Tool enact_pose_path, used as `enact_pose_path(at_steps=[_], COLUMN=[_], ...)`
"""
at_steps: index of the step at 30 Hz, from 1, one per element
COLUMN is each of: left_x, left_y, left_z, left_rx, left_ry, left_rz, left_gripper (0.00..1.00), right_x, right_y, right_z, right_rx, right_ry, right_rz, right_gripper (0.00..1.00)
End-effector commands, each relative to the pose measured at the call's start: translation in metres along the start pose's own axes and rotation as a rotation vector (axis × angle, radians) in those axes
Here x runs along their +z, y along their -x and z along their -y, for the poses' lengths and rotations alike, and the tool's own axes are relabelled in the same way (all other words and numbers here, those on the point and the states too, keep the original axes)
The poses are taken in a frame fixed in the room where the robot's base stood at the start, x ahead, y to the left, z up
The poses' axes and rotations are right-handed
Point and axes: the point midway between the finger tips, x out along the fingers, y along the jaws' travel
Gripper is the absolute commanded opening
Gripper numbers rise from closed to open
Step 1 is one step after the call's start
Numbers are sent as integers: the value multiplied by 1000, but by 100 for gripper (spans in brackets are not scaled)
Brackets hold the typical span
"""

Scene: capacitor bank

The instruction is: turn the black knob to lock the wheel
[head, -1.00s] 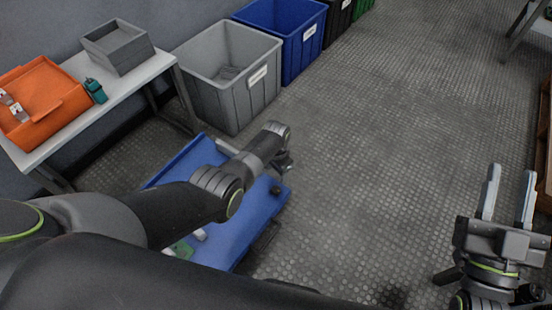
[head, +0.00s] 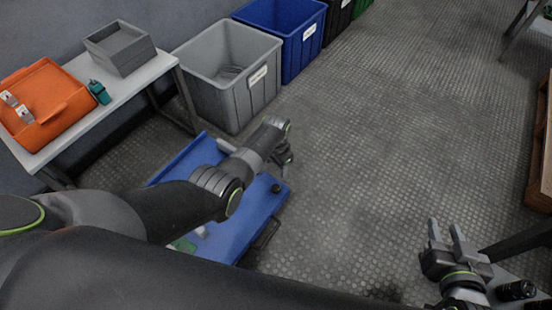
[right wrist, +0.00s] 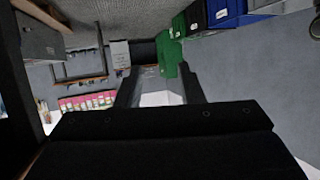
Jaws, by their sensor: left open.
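A blue flat cart (head: 240,228) stands on the floor, partly hidden by my left arm. A small black knob (head: 276,188) shows near its right edge. My left gripper (head: 288,163) hangs just above and beyond the knob, apart from it in the picture; it is open, and its fingers are small and partly hidden by the wrist. My right gripper (head: 446,229) is open and empty over the floor at the right, far from the cart; its two spread fingers also show in the right wrist view (right wrist: 161,84). I cannot make out the wheel clearly.
A white table (head: 110,90) at the left holds an orange bin (head: 45,100), a grey box (head: 120,50) and a teal item (head: 99,92). A grey crate (head: 225,90) and a blue crate (head: 290,40) stand behind the cart. The middle floor is clear.

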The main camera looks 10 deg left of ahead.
Motion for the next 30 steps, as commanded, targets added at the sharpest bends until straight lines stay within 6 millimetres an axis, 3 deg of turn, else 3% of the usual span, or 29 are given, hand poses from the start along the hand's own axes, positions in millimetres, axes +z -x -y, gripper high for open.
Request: enact_pose_path(at_steps=[9,15,30], left_x=[0,0,0], left_y=[14,19,21], left_z=[0,0,0], left_rx=[0,0,0], left_ry=[0,0,0], left_rz=[0,0,0], left_gripper=[56,56,56], right_x=[55,80,91], right_y=[17,30,36], right_z=[6,10,12], right_rx=[-29,-47,-57], right_ry=[-41,-58,-65], right_rz=[301,437,503], right_gripper=[34,34,34])
